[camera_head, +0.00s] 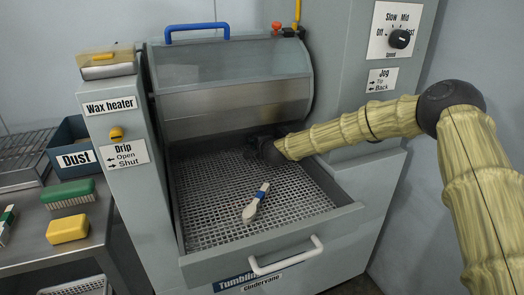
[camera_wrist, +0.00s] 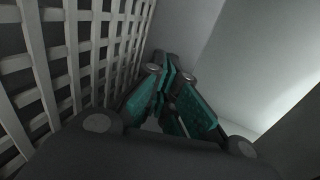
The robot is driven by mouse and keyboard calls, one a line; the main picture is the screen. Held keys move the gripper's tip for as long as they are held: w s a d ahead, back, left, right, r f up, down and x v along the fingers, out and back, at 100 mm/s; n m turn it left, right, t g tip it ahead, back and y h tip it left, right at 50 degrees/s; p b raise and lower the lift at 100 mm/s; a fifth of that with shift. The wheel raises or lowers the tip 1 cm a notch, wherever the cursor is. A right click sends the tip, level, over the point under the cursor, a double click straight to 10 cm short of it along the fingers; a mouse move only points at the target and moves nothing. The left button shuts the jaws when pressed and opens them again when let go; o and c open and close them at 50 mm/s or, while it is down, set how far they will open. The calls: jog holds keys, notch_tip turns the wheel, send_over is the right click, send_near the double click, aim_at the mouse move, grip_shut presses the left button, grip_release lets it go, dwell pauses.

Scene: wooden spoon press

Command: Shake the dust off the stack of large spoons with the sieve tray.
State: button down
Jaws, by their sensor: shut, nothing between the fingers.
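The sieve tray (camera_head: 207,203) is a pulled-out grey drawer with a perforated mesh floor and a white front handle (camera_head: 287,255). A pale stack of spoons (camera_head: 250,211) with a blue band (camera_head: 262,190) lies on the mesh near its middle, tilted away from the front. My gripper (camera_head: 262,147) is at the back of the tray, under the drum, dark and partly in shadow. In the wrist view my gripper (camera_wrist: 172,90) shows its teal finger pads shut together with nothing between them, beside the grey mesh (camera_wrist: 62,62). The spoons are not in the wrist view.
The drum hood with a blue handle (camera_head: 196,28) hangs over the tray's back. A Dust bin (camera_head: 70,142), a green brush (camera_head: 68,194) and a yellow block (camera_head: 68,229) are on the left bench. A speed knob (camera_head: 399,39) is upper right.

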aim_at(251, 135)
jog(key=shift+w+a, duration=0.2)
jog(key=shift+w, duration=0.45)
jog(key=shift+w+a, duration=0.25)
jog(key=shift+w, duration=0.35)
jog(key=shift+w+a, duration=0.2)
jog(key=shift+w, duration=0.45)
